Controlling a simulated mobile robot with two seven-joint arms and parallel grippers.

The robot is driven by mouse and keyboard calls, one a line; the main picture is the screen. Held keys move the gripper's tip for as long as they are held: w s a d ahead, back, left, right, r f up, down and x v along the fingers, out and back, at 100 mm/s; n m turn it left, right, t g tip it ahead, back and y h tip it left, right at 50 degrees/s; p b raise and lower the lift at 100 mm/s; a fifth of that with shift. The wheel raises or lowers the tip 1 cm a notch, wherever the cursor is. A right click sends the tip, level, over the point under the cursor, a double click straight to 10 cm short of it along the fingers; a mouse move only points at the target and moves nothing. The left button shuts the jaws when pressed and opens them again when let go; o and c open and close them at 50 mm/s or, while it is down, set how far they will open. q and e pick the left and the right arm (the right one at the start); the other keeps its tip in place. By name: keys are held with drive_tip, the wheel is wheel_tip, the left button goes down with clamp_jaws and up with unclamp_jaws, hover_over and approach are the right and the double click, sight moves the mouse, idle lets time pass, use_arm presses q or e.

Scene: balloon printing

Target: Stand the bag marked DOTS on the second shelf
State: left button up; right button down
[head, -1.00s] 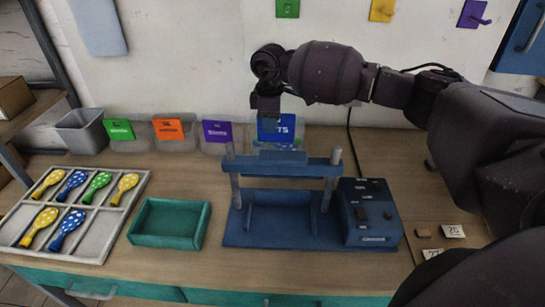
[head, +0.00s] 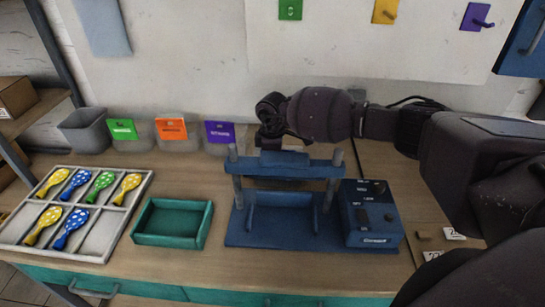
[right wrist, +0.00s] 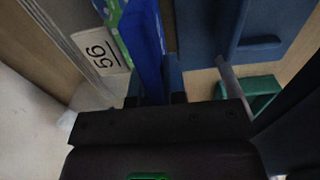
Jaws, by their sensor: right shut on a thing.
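My right gripper (head: 272,128) reaches down behind the blue press, its fingertips hidden there in the head view. In the right wrist view, its fingers (right wrist: 153,88) are shut on a bag with a blue top (right wrist: 148,40) and a green patterned part beside it; its marking cannot be read now. In the head view that bag is hidden behind my wrist and the press. A shelf unit stands at the far left, with one wooden shelf board (head: 42,112) holding a cardboard box. My left gripper is not in view.
The blue press (head: 285,167) stands close in front of my right gripper. A green tray (head: 172,240) and a spoon-like balloon rack (head: 95,252) lie in front.

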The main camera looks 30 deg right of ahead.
drive_tip(key=shift+f, duration=0.1)
drive_tip(key=c, duration=1.2)
unclamp_jaws()
